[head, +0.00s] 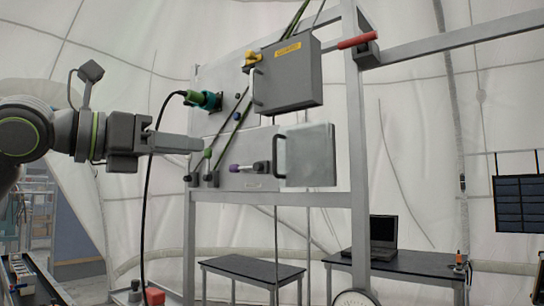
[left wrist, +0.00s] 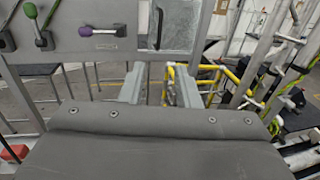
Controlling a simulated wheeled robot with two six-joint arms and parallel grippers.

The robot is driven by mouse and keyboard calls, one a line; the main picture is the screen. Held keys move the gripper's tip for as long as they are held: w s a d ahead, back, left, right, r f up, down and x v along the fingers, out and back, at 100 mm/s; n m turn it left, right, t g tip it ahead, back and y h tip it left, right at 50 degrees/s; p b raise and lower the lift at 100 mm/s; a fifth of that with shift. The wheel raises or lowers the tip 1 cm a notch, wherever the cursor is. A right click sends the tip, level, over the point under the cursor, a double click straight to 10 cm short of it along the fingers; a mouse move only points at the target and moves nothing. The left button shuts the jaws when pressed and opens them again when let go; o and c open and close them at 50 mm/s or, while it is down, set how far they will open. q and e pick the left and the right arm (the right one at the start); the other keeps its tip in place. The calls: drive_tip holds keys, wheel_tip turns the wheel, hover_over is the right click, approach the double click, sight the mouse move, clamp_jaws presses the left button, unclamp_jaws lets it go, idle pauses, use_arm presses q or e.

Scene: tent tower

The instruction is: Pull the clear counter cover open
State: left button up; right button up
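The clear counter cover (head: 308,155) is a pale, square, see-through cover with a black handle (head: 279,155) on its left edge. It sits on the lower right of the panel. It also shows at the top of the left wrist view (left wrist: 183,28), with its handle (left wrist: 158,27) upright. My left gripper (head: 202,145) reaches in from the left in the head view, its fingertips left of the handle. In the left wrist view its two fingers stand apart with nothing between them (left wrist: 160,84). It is not touching the handle. My right gripper is not in view.
A grey box (head: 288,75) with its own handle is above the cover. A purple-ended lever (head: 248,168) and green-knobbed levers (head: 208,153) stand left of it. A green plug (head: 203,100) trails a black cable. A laptop (head: 384,235) stands on a table behind.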

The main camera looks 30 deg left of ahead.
use_arm(q)
drive_tip(key=p, duration=1.3)
approach(299, 154)
drive_tip(key=w+a, duration=0.2)
drive_tip(key=w, duration=0.1)
drive_tip(key=shift+p+x, duration=0.6)
drive_tip(key=shift+x, duration=0.6)
drive_tip(key=shift+f, duration=0.15)
clamp_jaws()
